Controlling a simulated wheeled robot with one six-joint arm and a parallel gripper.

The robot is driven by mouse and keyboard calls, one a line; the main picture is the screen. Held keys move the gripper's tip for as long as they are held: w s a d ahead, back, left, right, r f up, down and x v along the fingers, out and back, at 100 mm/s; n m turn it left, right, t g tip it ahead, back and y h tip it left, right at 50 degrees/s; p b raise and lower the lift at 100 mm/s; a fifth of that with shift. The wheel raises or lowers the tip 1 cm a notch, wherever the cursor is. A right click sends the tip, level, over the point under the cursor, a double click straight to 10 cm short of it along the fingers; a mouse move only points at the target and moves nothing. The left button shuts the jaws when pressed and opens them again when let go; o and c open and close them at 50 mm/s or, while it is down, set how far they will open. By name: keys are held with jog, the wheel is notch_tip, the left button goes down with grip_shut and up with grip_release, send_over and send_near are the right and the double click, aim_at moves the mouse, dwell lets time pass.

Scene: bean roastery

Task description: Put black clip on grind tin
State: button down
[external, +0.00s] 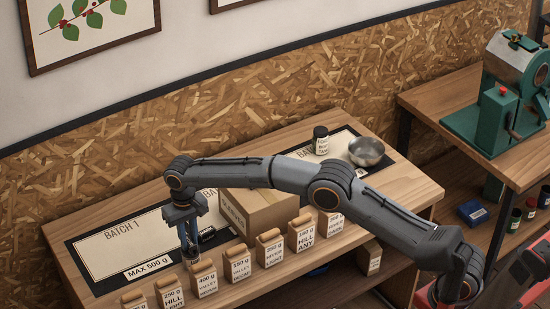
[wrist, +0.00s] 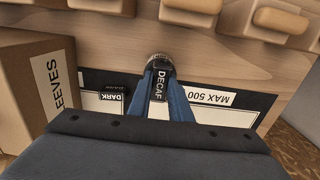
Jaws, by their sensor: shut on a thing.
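My gripper (wrist: 160,72) points down over the front of the Batch 1 mat; in the external view my gripper (external: 191,250) is near the row of bags. Its blue fingers are shut on a black clip (wrist: 160,86) lettered DECAF.
A SLEEVES carton (external: 262,212) stands right of my gripper, with several labelled bags (external: 238,263) along the front edge. A black jar (external: 321,140) and a metal bowl (external: 367,151) stand at the back right. The Batch 1 mat (external: 110,248) has bare room at left.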

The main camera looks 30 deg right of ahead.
aim_at(189, 241)
jog(key=shift+f, duration=0.15)
jog(key=c, duration=1.6)
grip_release()
notch_tip(189, 241, up, 12)
jog(key=b, duration=0.2)
jog(key=shift+b, duration=0.4)
